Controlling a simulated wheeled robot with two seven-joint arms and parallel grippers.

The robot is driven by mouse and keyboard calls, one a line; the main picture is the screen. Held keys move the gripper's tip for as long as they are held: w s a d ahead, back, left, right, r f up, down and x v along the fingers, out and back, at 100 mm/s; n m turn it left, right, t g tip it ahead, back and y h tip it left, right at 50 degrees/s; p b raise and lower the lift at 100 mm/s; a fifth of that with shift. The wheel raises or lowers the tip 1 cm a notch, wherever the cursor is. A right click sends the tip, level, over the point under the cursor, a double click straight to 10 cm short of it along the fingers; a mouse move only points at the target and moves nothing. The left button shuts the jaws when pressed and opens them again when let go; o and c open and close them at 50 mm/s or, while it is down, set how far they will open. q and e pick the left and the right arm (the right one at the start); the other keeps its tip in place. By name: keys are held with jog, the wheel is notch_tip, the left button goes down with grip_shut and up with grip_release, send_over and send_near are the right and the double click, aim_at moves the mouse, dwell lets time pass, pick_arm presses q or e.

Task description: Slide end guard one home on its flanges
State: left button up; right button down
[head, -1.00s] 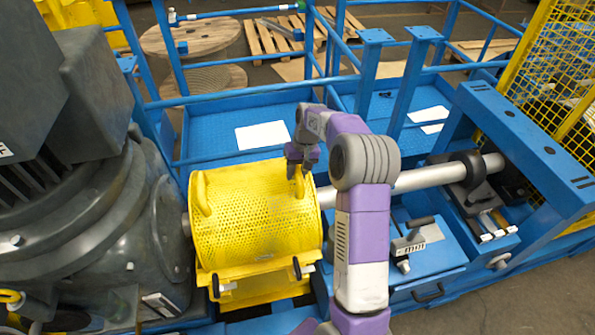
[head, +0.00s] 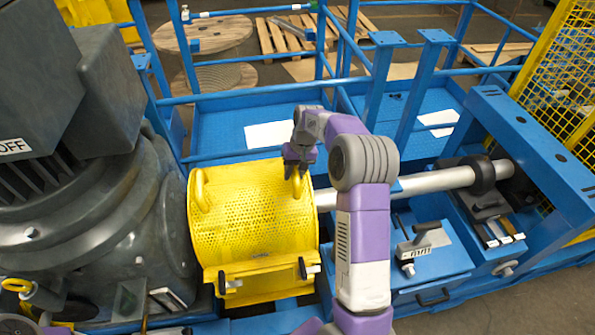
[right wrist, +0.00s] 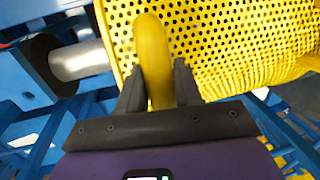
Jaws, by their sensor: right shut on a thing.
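End guard one appears to be the yellow perforated drum-shaped guard (head: 255,215), around the shaft line beside the big grey motor (head: 100,240). Its left end comes up against the motor's right side in the head view; whether it touches the flanges there is hidden. My right gripper (head: 298,168) is shut on the guard's right yellow loop handle (right wrist: 154,60), with one dark finger on each side of it in the right wrist view. A second loop handle (head: 202,190) at the guard's left end is free. My left gripper is not in view.
A grey shaft (head: 430,182) runs right from the guard to a black bearing (head: 482,175) on the blue frame. Blue rails and a yellow mesh fence (head: 565,80) stand behind.

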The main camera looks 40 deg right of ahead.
jog(key=shift+w+a, duration=0.1)
jog(key=shift+a, duration=0.05)
jog(key=c, duration=0.8)
grip_release()
jog(key=shift+o, duration=0.6)
jog(key=shift+r, duration=0.15)
